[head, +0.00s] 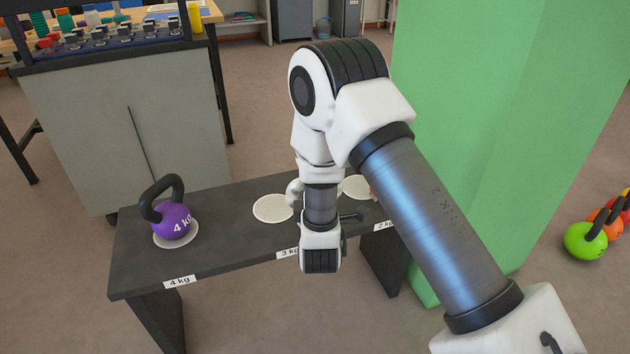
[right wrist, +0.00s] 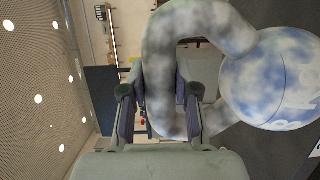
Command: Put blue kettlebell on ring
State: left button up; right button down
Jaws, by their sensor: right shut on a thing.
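My right gripper (right wrist: 158,95) is shut on the thick, mottled grey handle of the kettlebell. The kettlebell's ball (right wrist: 272,80), mottled blue and white, is at the right of the right wrist view. In the head view my right forearm and wrist hide most of the kettlebell and the gripper, so I cannot tell whether it touches the bench. A pale round ring (head: 271,208) lies bare on the dark bench (head: 232,240) near the 3 kg label. Another pale ring (head: 356,185) farther right is partly hidden by my arm. My left gripper is not in view.
A purple 4 kg kettlebell (head: 171,221) stands on the bench's left ring (head: 164,243). A green pillar (head: 490,130) rises close behind my right arm. Several coloured kettlebells (head: 585,239) are on the floor at right. A grey cabinet (head: 125,120) stands behind the bench.

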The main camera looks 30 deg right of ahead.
jog(key=shift+w+r, duration=0.1)
jog(key=shift+r, duration=0.2)
jog(key=w+d+f+b, duration=0.2)
jog(key=w+d, duration=0.2)
jog(key=w, duration=0.3)
jog(key=w+d+f+b, duration=0.2)
jog(key=w+d, duration=0.2)
jog(key=w, duration=0.2)
jog(key=shift+w+d+f, duration=0.2)
jog(key=shift+w+f, duration=0.05)
jog(key=shift+w, duration=0.1)
jog(key=c, duration=1.1)
grip_release()
jog(key=shift+s+f, duration=0.15)
jog(key=shift+f, duration=0.2)
jog(key=shift+o, duration=1.2)
jog(key=shift+s+a+r, duration=0.1)
jog(key=shift+s+r, duration=0.05)
jog(key=shift+r, duration=0.05)
jog(key=shift+f, duration=0.1)
